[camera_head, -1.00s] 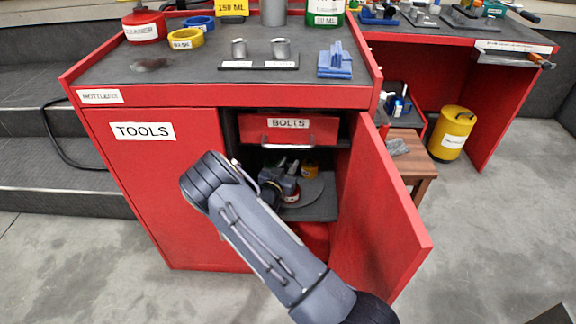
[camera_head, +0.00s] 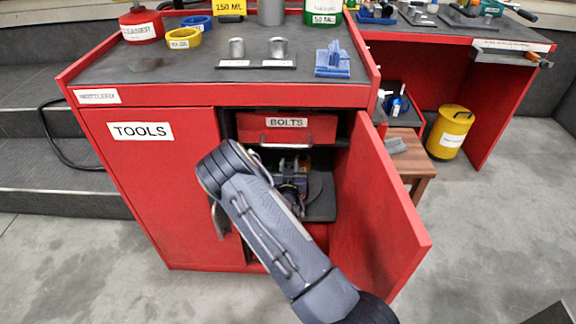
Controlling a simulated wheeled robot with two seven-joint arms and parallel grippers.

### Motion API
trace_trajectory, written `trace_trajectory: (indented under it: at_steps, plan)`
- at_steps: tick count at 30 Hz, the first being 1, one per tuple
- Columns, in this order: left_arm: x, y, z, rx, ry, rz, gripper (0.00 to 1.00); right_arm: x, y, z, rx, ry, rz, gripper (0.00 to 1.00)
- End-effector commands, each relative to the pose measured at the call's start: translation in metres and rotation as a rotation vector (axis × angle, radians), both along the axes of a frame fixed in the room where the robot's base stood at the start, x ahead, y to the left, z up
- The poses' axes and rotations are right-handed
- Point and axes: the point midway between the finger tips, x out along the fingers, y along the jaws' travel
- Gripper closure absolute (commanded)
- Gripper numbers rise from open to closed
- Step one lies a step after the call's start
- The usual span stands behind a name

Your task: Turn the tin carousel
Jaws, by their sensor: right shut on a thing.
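The tin carousel (camera_head: 319,193) is a dark round turntable on the shelf inside the open right side of the red cabinet. Small tins stand on it, mostly hidden by my gripper and forearm. My right arm comes in from the lower right, bends in front of the opening and reaches inside. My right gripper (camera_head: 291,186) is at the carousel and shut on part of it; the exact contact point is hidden. My left gripper is not in view.
The open red door (camera_head: 375,205) stands right of my arm. A BOLTS drawer (camera_head: 287,128) sits just above the carousel space. The closed TOOLS door (camera_head: 150,190) is on the left. A wooden stool (camera_head: 418,165) and yellow canister (camera_head: 450,133) stand at right.

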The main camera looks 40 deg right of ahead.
Motion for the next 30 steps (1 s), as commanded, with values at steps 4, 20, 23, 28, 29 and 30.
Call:
trace_trajectory:
  at_steps: [4,20,23,28,29,30]
  plan:
    - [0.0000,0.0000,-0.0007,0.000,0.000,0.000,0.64,-0.0032,-0.0027,-0.0016,0.001,0.004,0.070,1.00]
    - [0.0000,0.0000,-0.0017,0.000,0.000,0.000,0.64,-0.0054,-0.0076,-0.0008,0.001,0.001,0.323,1.00]
    - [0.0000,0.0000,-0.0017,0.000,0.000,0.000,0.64,-0.0056,-0.0079,-0.0010,0.002,0.002,0.360,1.00]
    - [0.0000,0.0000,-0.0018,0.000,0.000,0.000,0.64,-0.0056,-0.0088,-0.0008,0.001,0.002,0.408,1.00]
    - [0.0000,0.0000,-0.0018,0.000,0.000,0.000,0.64,-0.0056,-0.0088,-0.0007,0.001,0.002,0.416,1.00]
    - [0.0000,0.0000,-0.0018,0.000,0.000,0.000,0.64,-0.0056,-0.0092,-0.0006,0.000,0.001,0.423,1.00]
